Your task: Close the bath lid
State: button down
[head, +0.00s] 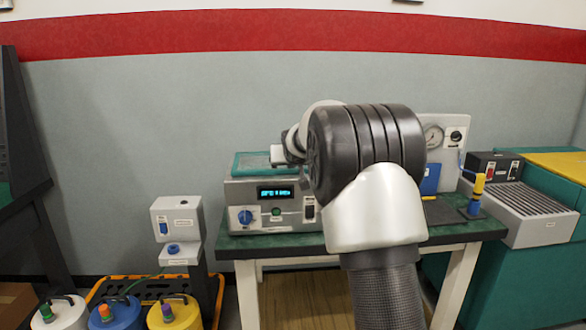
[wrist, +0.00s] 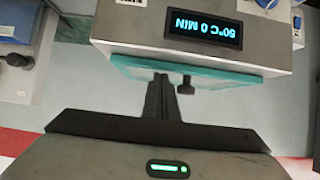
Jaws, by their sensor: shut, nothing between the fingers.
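The bath (head: 300,216) is a grey box with a blue-lit display, on the green-topped table. Its teal lid (head: 250,164) shows along the top, partly hidden by my arm. In the wrist view, which sees the bath (wrist: 130,28) upside down, the lid (wrist: 215,75) runs as a thin strip close along the bath's top edge, with a dark knob (wrist: 185,87). The lid looks about flat; I cannot tell whether it is fully seated. My gripper (wrist: 161,80) is shut and empty, its fingertips at or very near the lid beside the knob. The head view hides the fingers.
A gauge panel (head: 436,140) and a blue-and-yellow tool (head: 475,196) stand right of my arm. Farther right is a ribbed grey conveyor (head: 520,205). A small grey dispenser (head: 176,218) stands left of the table, above several colored canisters on the floor.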

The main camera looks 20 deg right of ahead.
notch_tip(320, 180, up, 4)
jog(key=shift+r+p, duration=0.1)
jog(key=shift+p, duration=0.95)
jog(key=s+a+f+n+g+y+b, duration=0.15)
jog(key=s+a, duration=0.25)
jog(key=s, duration=1.3)
jog(key=s+a+f+g+p, duration=0.1)
jog(key=s+a+f+g, duration=0.15)
jog(key=s, duration=1.35)
jog(key=s+a+f+n+g+y+b, duration=0.15)
jog(key=s+a, duration=0.35)
jog(key=s, duration=1.2)
notch_tip(320, 180, up, 22)
jog(key=p, duration=2.3)
jog(key=shift+s+r+m+h+p, duration=0.15)
jog(key=shift+s+m+h+p, duration=0.25)
jog(key=shift+d+g, duration=0.1)
jog(key=shift+g, duration=0.15)
